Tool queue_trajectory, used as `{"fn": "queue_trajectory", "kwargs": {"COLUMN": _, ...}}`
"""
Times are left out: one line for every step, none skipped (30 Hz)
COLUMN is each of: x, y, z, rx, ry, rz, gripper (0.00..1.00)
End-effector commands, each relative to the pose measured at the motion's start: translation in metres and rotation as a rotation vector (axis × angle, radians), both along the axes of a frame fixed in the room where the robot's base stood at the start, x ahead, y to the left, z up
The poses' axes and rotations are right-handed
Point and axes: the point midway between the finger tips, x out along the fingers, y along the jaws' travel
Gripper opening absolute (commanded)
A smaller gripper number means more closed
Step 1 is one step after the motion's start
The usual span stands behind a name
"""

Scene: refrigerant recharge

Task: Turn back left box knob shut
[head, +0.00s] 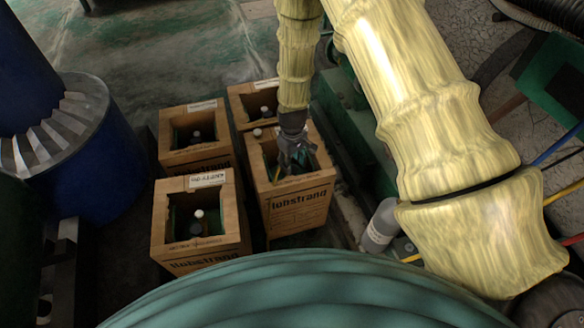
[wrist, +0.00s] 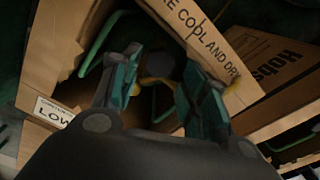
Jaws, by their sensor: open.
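My gripper (head: 291,163) is open and reaches down into the open top of the right-hand wooden box (head: 300,210). In the wrist view its two teal fingers stand apart, and the gripper (wrist: 160,88) has a dark round shape (wrist: 158,68) with a yellowish edge between or beyond its fingers. I cannot tell whether they touch it. The front left box (head: 200,250) holds a dark knob or valve top (head: 196,228) and a white-topped part (head: 199,213). The back left box (head: 195,155) holds a dark knob-like part (head: 195,135).
Another box (head: 240,98) stands behind, with a pale part (head: 264,110) inside. A blue drum (head: 105,175) is at the left. A grey bottle (head: 381,226) stands right of the boxes, near green machinery (head: 345,130). The boxes stand close together.

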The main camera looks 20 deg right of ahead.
Motion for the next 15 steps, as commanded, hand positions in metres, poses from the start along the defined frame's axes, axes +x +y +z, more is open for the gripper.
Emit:
{"fn": "queue_trajectory", "kwargs": {"x": -0.001, "y": 0.0, "z": -0.009, "rx": 0.0, "ry": 0.001, "rz": 0.0, "gripper": 0.44}}
{"fn": "queue_trajectory", "kwargs": {"x": 0.0, "y": 0.0, "z": -0.012, "rx": 0.0, "ry": 0.0, "rz": 0.001, "gripper": 0.44}}
{"fn": "queue_trajectory", "kwargs": {"x": 0.0, "y": 0.0, "z": -0.017, "rx": 0.0, "ry": 0.0, "rz": 0.001, "gripper": 0.44}}
{"fn": "queue_trajectory", "kwargs": {"x": 0.0, "y": 0.0, "z": -0.02, "rx": 0.0, "ry": 0.0, "rz": 0.001, "gripper": 0.44}}
{"fn": "queue_trajectory", "kwargs": {"x": 0.0, "y": 0.0, "z": -0.023, "rx": 0.0, "ry": 0.0, "rz": 0.001, "gripper": 0.44}}
{"fn": "queue_trajectory", "kwargs": {"x": 0.0, "y": 0.0, "z": -0.026, "rx": 0.0, "ry": 0.0, "rz": 0.001, "gripper": 0.44}}
{"fn": "queue_trajectory", "kwargs": {"x": 0.0, "y": 0.0, "z": -0.028, "rx": 0.0, "ry": 0.0, "rz": 0.001, "gripper": 0.44}}
{"fn": "queue_trajectory", "kwargs": {"x": 0.0, "y": 0.0, "z": -0.03, "rx": 0.0, "ry": 0.0, "rz": 0.001, "gripper": 0.44}}
{"fn": "queue_trajectory", "kwargs": {"x": 0.0, "y": 0.0, "z": -0.031, "rx": 0.0, "ry": -0.001, "rz": 0.001, "gripper": 0.44}}
{"fn": "queue_trajectory", "kwargs": {"x": 0.0, "y": 0.0, "z": -0.032, "rx": 0.0, "ry": -0.001, "rz": 0.001, "gripper": 0.44}}
{"fn": "queue_trajectory", "kwargs": {"x": 0.0, "y": 0.0, "z": -0.033, "rx": 0.0, "ry": -0.001, "rz": 0.001, "gripper": 0.44}}
{"fn": "queue_trajectory", "kwargs": {"x": 0.0, "y": 0.0, "z": -0.034, "rx": 0.0, "ry": -0.001, "rz": 0.001, "gripper": 0.44}}
{"fn": "queue_trajectory", "kwargs": {"x": 0.0, "y": 0.0, "z": -0.034, "rx": 0.0, "ry": -0.001, "rz": 0.001, "gripper": 0.44}}
{"fn": "queue_trajectory", "kwargs": {"x": 0.0, "y": 0.0, "z": -0.035, "rx": 0.0, "ry": -0.001, "rz": 0.001, "gripper": 0.44}}
{"fn": "queue_trajectory", "kwargs": {"x": 0.0, "y": 0.0, "z": -0.035, "rx": -0.001, "ry": -0.001, "rz": 0.001, "gripper": 0.44}}
